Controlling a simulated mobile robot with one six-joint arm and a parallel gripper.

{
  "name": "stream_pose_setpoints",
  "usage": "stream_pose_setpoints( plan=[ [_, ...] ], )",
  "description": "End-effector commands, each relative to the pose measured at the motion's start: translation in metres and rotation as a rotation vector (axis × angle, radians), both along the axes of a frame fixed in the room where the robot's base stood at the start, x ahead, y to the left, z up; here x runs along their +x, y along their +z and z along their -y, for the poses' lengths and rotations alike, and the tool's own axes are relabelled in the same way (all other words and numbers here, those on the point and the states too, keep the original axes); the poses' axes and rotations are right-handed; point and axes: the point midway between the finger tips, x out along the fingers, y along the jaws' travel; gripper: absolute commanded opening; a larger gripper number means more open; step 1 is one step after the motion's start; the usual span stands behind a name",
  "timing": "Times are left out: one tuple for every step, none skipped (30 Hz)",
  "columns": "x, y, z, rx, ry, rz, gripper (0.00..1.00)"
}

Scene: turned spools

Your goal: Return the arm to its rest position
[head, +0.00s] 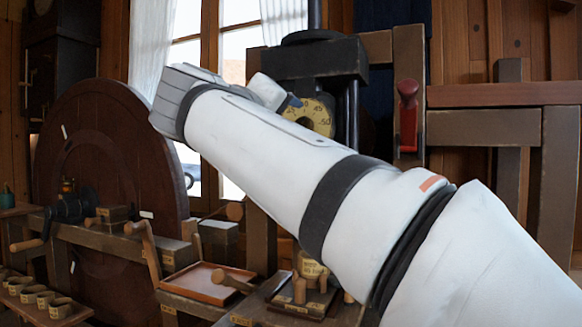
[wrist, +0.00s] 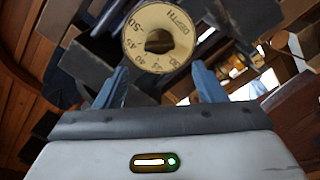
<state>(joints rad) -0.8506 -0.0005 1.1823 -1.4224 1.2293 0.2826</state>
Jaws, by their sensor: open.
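My arm stretches across the head view from the lower right to the upper left and bends back there. My gripper is mostly hidden behind the arm in that view; a small blue finger (head: 293,101) shows beside the yellow dial (head: 318,112). In the wrist view my gripper (wrist: 160,82) has its two blue fingers spread wide, with nothing held between them. The round numbered dial (wrist: 135,35) with its dark centre knob lies just beyond the fingertips. I cannot tell the exact gap.
The dial sits on a dark machine head (head: 345,55) on a post. A red handle (head: 408,105) hangs to its right. A large brown wheel (head: 95,150) stands at left. Below are a shallow tray (head: 205,297), wooden pegs and several small labelled cups (head: 60,308).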

Motion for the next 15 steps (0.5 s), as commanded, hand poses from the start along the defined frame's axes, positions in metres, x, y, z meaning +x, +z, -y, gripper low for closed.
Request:
stream_pose_setpoints(
  plan=[
    [0.0, 0.0, 0.0, 0.0, -0.001, -0.001, 0.64],
    [0.001, 0.0, 0.001, -0.001, -0.001, -0.004, 0.64],
    [0.002, -0.001, 0.003, -0.001, -0.002, -0.015, 0.64],
    [0.004, -0.003, 0.006, -0.001, -0.002, -0.029, 0.64],
    [0.006, -0.006, 0.01, -0.002, -0.003, -0.05, 0.64],
    [0.011, -0.012, 0.018, -0.002, -0.008, -0.088, 0.64],
    [0.014, -0.019, 0.025, 0.0, -0.01, -0.125, 0.64],
    [0.017, -0.027, 0.034, 0.003, -0.015, -0.167, 0.64],
    [0.021, -0.041, 0.047, 0.012, -0.019, -0.233, 0.64],
    [0.022, -0.054, 0.059, 0.022, -0.026, -0.287, 0.64],
    [0.022, -0.067, 0.071, 0.037, -0.032, -0.344, 0.64],
    [0.02, -0.086, 0.088, 0.06, -0.041, -0.421, 0.64],
    [0.016, -0.1, 0.1, 0.083, -0.049, -0.474, 0.64],
    [0.012, -0.115, 0.112, 0.108, -0.058, -0.529, 0.64],
    [0.003, -0.134, 0.127, 0.147, -0.069, -0.599, 0.64]
  ],
)
